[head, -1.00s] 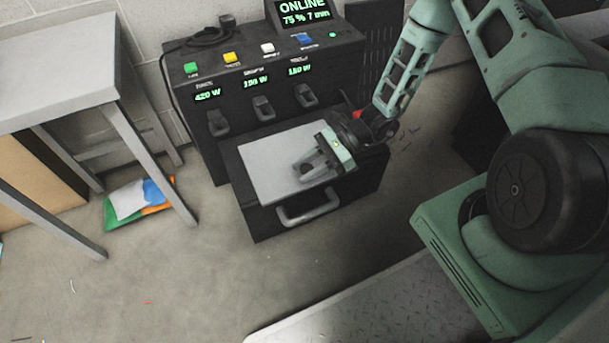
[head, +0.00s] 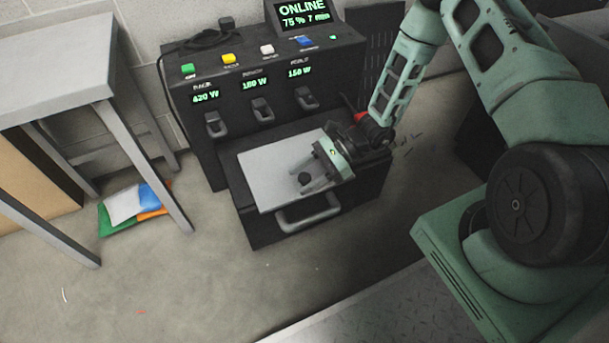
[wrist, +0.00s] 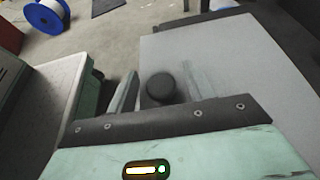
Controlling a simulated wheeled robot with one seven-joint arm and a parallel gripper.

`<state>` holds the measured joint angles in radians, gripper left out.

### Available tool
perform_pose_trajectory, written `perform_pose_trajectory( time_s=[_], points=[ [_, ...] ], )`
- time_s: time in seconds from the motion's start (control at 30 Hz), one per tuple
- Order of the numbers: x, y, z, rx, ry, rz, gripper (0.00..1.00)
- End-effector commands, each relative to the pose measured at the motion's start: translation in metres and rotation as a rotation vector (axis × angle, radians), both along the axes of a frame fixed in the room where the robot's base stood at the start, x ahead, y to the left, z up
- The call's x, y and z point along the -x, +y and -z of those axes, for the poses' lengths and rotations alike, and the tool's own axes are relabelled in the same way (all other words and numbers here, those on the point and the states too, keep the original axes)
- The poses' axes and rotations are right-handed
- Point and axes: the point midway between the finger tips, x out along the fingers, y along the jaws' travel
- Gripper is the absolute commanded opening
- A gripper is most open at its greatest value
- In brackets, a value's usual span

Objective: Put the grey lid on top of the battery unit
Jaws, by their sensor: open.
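The grey lid (head: 268,178) is a flat light panel with a round dark knob (head: 305,179). It lies flat on top of the low black battery unit (head: 262,232), which has a grey front handle. The lid's right part is partly hidden by my gripper (head: 307,177). My gripper is open over the lid, with its fingers spread on either side of the knob. In the wrist view the knob (wrist: 160,87) stands between the two fingers, with a visible gap to each.
A black panel (head: 234,118) with switches, coloured buttons and a lit display stands behind the unit. A grey table (head: 60,68) is at left, with coloured packets (head: 135,207) on the floor below. A blue spool (wrist: 46,14) lies farther off. Floor in front is clear.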

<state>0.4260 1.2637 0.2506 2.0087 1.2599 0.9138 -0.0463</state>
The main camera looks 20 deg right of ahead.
Motion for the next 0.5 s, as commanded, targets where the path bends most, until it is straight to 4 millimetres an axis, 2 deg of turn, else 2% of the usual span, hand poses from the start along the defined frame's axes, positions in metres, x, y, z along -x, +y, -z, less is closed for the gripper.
perform_pose_trajectory(
  time_s=[0.17, 0.5],
  points=[
    [-0.001, -0.013, -0.008, 0.000, -0.001, 0.004, 0.52],
    [-0.001, -0.076, -0.036, 0.001, -0.001, 0.005, 0.52]
  ],
)
